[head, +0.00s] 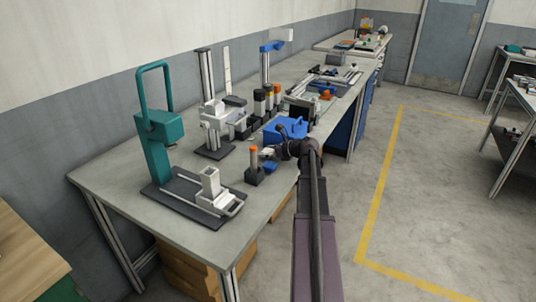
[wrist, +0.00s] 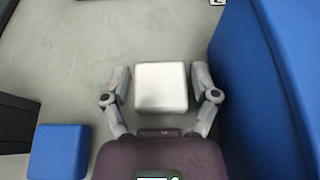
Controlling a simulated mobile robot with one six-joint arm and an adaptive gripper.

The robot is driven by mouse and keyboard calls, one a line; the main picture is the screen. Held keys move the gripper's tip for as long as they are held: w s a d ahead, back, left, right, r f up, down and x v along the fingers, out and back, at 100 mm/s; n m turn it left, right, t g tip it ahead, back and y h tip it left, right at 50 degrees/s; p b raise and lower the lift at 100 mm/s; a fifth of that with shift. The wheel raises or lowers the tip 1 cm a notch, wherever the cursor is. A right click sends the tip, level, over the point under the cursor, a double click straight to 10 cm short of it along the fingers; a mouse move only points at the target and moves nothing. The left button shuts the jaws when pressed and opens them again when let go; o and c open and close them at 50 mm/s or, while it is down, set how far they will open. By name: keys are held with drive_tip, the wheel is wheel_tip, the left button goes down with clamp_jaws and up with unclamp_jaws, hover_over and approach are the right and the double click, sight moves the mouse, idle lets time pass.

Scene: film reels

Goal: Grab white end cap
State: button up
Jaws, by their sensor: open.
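The white end cap (wrist: 161,88) is a small white block with rounded edges on the grey bench top, in the middle of the wrist view. My gripper (wrist: 161,76) is open, with one finger on each side of the cap and a narrow gap at each side. In the head view my gripper (head: 272,153) is low over the bench near its front edge, and a small white patch by the fingers seems to be the cap. Whether the fingers are level with the cap in height is hard to tell.
A large blue box (wrist: 262,90) stands close to the right of my gripper, and a small blue block (wrist: 59,151) lies at the lower left. A dark post with an orange top (head: 253,165) stands beside the gripper. A teal press (head: 157,140) is farther left.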

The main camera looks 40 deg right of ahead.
sight(267, 150)
drive_tip(key=c, duration=0.7)
drive_tip(key=shift+r, duration=0.2)
wheel_tip(267, 150, up, 10)
drive_tip(key=p, duration=1)
drive_tip(key=shift+f, duration=0.2)
